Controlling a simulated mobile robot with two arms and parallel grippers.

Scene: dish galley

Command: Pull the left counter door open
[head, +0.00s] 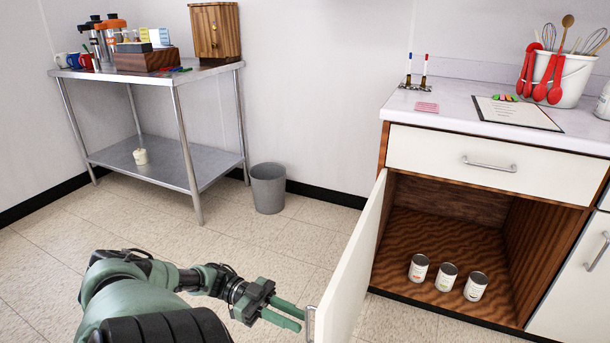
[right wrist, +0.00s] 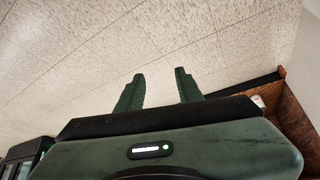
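The left counter door (head: 352,262) is white and stands swung wide open from the wooden cabinet, jutting toward me. Its metal handle (head: 310,323) shows at the door's near edge, low in the head view. My left gripper (head: 302,322) is just left of that handle, its two green fingers apart and pointing at it. I cannot tell whether they touch the handle; nothing shows between them. My right gripper (right wrist: 158,88) shows in the right wrist view, open and empty above the tiled floor. It is not seen in the head view.
Three cans (head: 446,277) stand inside the open cabinet (head: 450,225). A closed drawer (head: 490,165) is above it, and another door (head: 578,285) is at right. A grey bin (head: 268,188) and a steel table (head: 210,170) stand behind. Floor left of the door is clear.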

